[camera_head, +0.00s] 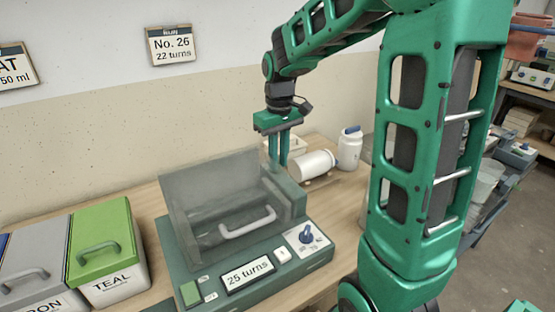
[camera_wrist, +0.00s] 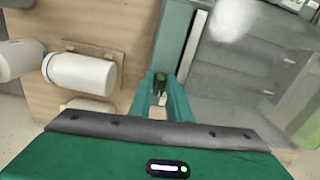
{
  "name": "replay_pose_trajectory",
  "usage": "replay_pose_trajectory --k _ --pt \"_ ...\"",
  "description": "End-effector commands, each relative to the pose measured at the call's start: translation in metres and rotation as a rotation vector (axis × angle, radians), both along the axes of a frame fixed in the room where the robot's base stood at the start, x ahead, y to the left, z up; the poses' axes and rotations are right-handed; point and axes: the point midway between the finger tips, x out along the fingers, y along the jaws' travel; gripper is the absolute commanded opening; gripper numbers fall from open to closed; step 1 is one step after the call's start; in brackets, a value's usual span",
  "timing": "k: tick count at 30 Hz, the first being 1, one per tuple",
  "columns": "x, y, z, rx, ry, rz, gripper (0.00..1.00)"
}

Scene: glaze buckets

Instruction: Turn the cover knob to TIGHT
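The green machine (camera_head: 188,250) stands on the wooden bench with a translucent grey cover (camera_head: 205,190) and a pale handle (camera_head: 248,222). A blue knob (camera_head: 306,235) sits on a white panel at its front right. The panel's lettering is too small to read, so I cannot tell the knob's setting. My gripper (camera_head: 279,165) points down behind the machine's right rear, well away from the knob. Its green fingers are apart in the wrist view (camera_wrist: 162,95), with a small dark green part showing between them. I see nothing held. The knob is not visible in the wrist view.
A white jar (camera_head: 312,165) lies on its side right of my gripper; another jar (camera_head: 349,148) stands behind it. A TEAL bucket (camera_head: 107,250) and a grey bucket stand left. The machine's display (camera_head: 248,276) reads "25 turns". A wall sign (camera_head: 171,45) reads "No. 26, 22 turns".

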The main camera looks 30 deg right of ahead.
Motion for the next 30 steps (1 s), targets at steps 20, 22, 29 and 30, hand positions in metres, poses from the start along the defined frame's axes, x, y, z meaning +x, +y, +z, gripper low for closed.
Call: replay_pose_trajectory --k 20,22,29,30 --pt "0.000 0.003 0.050 0.001 0.001 0.006 0.19" --pt "0.000 0.002 0.059 0.001 0.001 0.005 0.19" --pt "0.000 0.003 0.076 0.001 0.002 0.006 0.19" --pt "0.000 0.004 0.077 0.001 0.002 0.006 0.19"
